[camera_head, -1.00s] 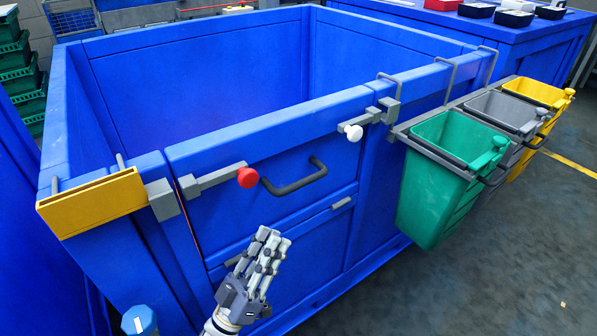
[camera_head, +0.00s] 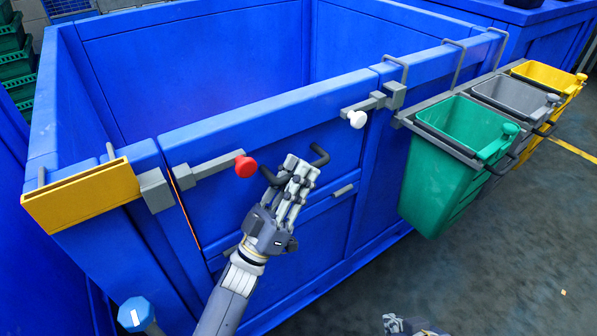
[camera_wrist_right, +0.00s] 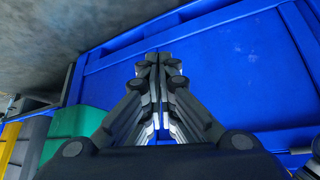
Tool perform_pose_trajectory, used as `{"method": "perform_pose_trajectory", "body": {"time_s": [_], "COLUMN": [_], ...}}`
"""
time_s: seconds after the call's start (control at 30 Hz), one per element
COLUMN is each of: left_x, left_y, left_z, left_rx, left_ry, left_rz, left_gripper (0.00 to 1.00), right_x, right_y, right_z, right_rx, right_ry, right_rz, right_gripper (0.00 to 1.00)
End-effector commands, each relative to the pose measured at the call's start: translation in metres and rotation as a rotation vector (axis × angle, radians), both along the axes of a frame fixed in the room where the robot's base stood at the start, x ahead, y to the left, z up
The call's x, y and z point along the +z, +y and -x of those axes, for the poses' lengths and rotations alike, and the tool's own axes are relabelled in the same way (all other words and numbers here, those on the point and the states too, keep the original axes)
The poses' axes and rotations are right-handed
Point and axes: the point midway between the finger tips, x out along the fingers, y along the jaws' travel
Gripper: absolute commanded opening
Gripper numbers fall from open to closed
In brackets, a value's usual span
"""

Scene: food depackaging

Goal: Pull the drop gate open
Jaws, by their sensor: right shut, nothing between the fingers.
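The drop gate (camera_head: 217,213) is a blue front panel of a large blue bin and stands upright. Its dark grey handle (camera_head: 319,155) is partly hidden behind my left gripper (camera_head: 302,168). The left gripper's fingers overlap the handle from the front; contact and how far they are closed are unclear. A red-knobbed latch (camera_head: 246,167) is at the gate's upper left and a white-knobbed latch (camera_head: 357,119) at its upper right. My right gripper (camera_head: 408,326) shows only at the bottom edge. In the right wrist view it (camera_wrist_right: 160,62) is shut and empty, in front of blue panelling.
Green (camera_head: 445,180), grey (camera_head: 515,98) and yellow (camera_head: 548,75) small bins hang on the right side. A yellow holder (camera_head: 82,195) hangs at the left corner. A blue knob (camera_head: 136,314) is at the lower left.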

Motion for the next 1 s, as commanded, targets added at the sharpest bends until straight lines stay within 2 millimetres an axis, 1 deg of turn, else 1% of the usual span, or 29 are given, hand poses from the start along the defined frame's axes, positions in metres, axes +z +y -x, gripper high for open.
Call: {"method": "perform_pose_trajectory", "body": {"time_s": [0.1,0.33,0.37,0.4,0.43,0.47,0.77,0.83,1.0], "left_x": [0.004,0.004,0.004,0.004,0.004,0.004,0.002,0.001,-0.003], "left_y": [-0.002,-0.003,-0.003,-0.003,-0.003,-0.003,-0.003,-0.004,-0.01], "left_z": [-0.002,-0.003,-0.003,-0.003,-0.003,-0.003,-0.001,0.0,0.008], "left_rx": [0.0,0.0,0.0,0.0,0.0,0.0,0.0,0.0,-0.002], "left_ry": [-0.001,0.0,0.0,0.0,0.0,0.0,-0.008,-0.019,-0.069], "left_rz": [0.001,0.0,0.0,0.0,0.0,0.0,-0.006,-0.015,-0.054], "left_gripper": [0.21,0.21,0.17,0.08,0.01,0.0,0.0,0.0,0.0], "right_x": [0.0,0.001,0.001,0.001,0.001,0.001,0.001,0.002,0.014], "right_y": [0.0,0.001,0.001,0.001,0.001,0.001,0.001,0.002,0.011], "right_z": [0.0,-0.001,-0.001,-0.001,-0.001,-0.001,-0.003,-0.007,-0.03], "right_rx": [0.0,0.001,0.001,0.001,0.002,0.001,0.002,0.003,0.012], "right_ry": [-0.002,-0.005,-0.005,-0.005,-0.005,-0.005,-0.015,-0.035,-0.15], "right_rz": [0.0,-0.002,-0.002,-0.002,-0.001,-0.002,-0.004,-0.008,-0.034], "right_gripper": [0.0,0.0,0.0,0.0,0.0,0.0,0.0,0.0,0.0]}}
